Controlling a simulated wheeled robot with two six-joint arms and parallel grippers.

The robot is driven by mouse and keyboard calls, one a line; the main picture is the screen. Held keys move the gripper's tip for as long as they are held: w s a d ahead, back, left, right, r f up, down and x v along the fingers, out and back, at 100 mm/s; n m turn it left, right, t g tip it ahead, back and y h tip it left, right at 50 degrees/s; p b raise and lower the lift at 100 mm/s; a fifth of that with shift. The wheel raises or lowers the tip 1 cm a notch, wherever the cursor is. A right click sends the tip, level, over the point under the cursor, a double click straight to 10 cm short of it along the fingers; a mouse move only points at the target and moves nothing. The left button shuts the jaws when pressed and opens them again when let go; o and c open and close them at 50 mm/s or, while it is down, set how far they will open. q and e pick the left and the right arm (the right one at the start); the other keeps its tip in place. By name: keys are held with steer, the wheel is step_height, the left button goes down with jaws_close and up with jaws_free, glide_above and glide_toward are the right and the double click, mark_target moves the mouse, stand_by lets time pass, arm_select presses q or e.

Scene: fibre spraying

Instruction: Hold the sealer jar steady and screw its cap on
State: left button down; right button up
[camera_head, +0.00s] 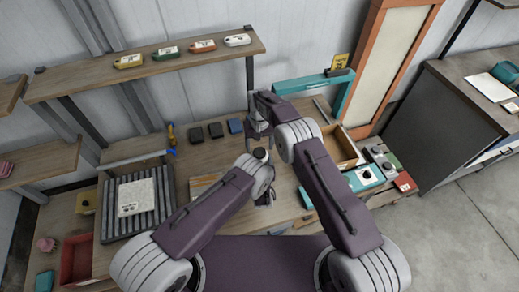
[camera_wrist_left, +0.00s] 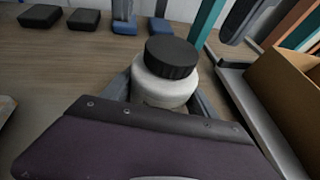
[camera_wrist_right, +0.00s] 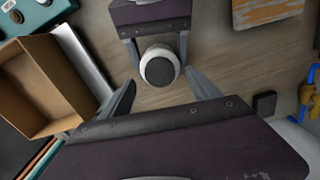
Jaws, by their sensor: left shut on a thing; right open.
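The sealer jar is a white round jar (camera_wrist_left: 165,91) with a ribbed black cap (camera_wrist_left: 172,55) sitting on its top. In the right wrist view the jar (camera_wrist_right: 160,52) shows from above with the cap (camera_wrist_right: 160,71) towards me. My left gripper (camera_wrist_right: 157,47) is shut around the jar's body, one finger on each side. My right gripper (camera_wrist_right: 162,92) is open, its fingers spread and empty, close to the cap. It also shows in the head view (camera_head: 258,128), beyond the left wrist. How far the cap is threaded cannot be seen.
An open cardboard box (camera_wrist_right: 40,85) lies to the right of the jar in the head view. Small dark blocks (camera_head: 196,135) stand behind on the bench. A slatted rack (camera_head: 110,208) and red bin (camera_head: 76,260) are at left. A teal frame (camera_head: 305,83) stands behind.

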step_height(320, 180, up, 9)
stand_by(0.3)
arm_select(q)
steer(key=shift+c, duration=0.8)
jaws_free()
arm_select(e)
steer(key=shift+f, duration=0.1)
arm_select(q)
steer(key=b+v, duration=0.1)
steer(key=v, duration=0.8)
arm_select(e)
steer(key=shift+f, duration=0.55)
